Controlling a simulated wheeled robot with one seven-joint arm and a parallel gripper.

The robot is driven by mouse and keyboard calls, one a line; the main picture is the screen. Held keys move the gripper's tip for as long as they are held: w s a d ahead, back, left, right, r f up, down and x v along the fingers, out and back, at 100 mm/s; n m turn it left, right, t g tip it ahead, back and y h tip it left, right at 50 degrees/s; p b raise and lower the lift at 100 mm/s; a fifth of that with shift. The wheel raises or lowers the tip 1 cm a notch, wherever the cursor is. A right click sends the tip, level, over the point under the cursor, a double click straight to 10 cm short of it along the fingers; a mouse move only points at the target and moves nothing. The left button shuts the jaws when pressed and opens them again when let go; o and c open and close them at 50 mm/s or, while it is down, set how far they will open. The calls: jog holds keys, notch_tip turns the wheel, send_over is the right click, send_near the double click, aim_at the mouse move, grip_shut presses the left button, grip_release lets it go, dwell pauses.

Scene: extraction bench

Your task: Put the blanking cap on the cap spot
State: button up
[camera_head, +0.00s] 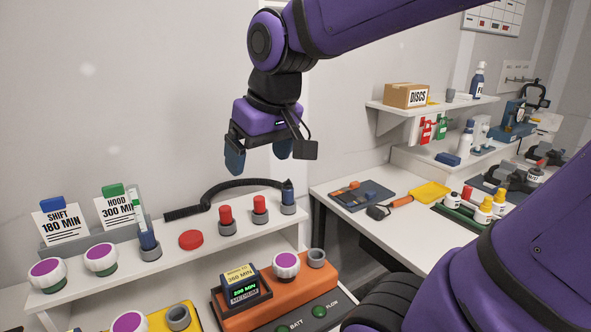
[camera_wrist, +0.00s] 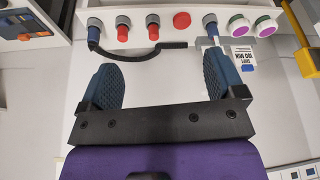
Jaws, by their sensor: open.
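My gripper (camera_head: 259,158) is open and empty, hanging high above the white raised shelf. Both blue fingers spread wide in the wrist view (camera_wrist: 162,82). A flat round red disc (camera_head: 191,240) lies on the shelf; it also shows in the wrist view (camera_wrist: 181,20). To its right stand two red cylinders (camera_head: 225,214) (camera_head: 260,203) in grey round holders, also in the wrist view (camera_wrist: 123,33) (camera_wrist: 153,31). No label shows which red piece is the blanking cap or which place is the cap spot. The gripper touches none of them.
A black hose (camera_head: 225,188) lies along the shelf, ending at a blue-black fitting (camera_head: 288,195). A tube (camera_head: 142,215) stands beside the "HOOD" card (camera_head: 116,210). White-and-purple filters (camera_head: 101,257) sit at left. An orange unit (camera_head: 265,303) stands below the shelf.

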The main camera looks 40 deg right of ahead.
jog(key=s+t, duration=0.1)
jog(key=s, duration=0.6)
jog(key=shift+s+d+f, duration=0.35)
jog(key=shift+s+d, duration=0.05)
dwell(1.9)
